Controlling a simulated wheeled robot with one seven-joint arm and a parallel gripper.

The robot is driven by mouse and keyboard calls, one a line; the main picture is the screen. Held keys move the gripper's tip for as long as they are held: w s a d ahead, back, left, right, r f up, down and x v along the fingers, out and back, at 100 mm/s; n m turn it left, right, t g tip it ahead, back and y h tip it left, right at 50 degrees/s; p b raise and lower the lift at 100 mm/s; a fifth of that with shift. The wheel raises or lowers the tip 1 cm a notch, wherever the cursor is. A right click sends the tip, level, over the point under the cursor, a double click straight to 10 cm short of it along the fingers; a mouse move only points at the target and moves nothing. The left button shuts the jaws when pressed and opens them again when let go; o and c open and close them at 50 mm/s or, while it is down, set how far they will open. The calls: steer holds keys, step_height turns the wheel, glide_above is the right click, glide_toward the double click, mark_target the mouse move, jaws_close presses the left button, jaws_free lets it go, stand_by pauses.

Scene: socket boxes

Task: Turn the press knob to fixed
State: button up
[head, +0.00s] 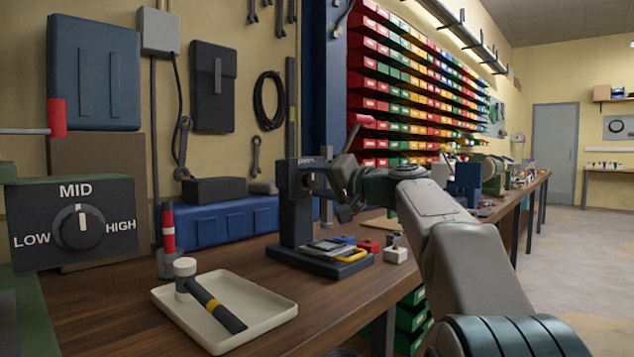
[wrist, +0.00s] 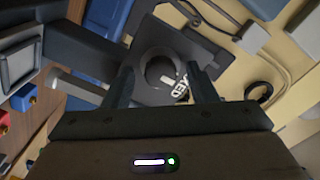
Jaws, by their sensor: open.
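The press (head: 294,185) stands on the workbench in the middle of the head view, with a dark upright column and a flat base. In the wrist view its dark round knob (wrist: 161,70) sits on a black plate with partly hidden white lettering that ends in "XED". My gripper (wrist: 163,82) is open, one finger on each side of the knob; I cannot tell whether either finger touches it. In the head view my gripper (head: 340,186) is beside the press head, and the knob is not clearly visible there. The knob's pointer setting cannot be made out.
A green box with a LOW-MID-HIGH dial (head: 80,228) is at the left. A cream tray (head: 262,295) holds a hammer. A blue toolbox (head: 225,224) lies behind the press. Small parts (head: 370,247) lie near its base. Bare bench (head: 110,310) shows left of the tray.

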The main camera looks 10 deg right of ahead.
steer(key=p+v, duration=0.1)
steer(key=v, duration=1.2)
steer(key=shift+s+d+p, duration=0.25)
steer(key=shift+s+p, duration=0.05)
steer(key=s+a+f+g+h+p, duration=0.35)
steer(key=s+a+g+p, duration=0.5)
steer(key=p, duration=1.15)
steer(key=s+n+g+h+p, duration=0.3)
steer(key=s+h+p, duration=0.4)
steer(key=s+p, duration=0.9)
steer(key=shift+r+n+p, duration=0.3)
steer(key=shift+r+p, duration=0.15)
steer(key=shift+p, duration=0.55)
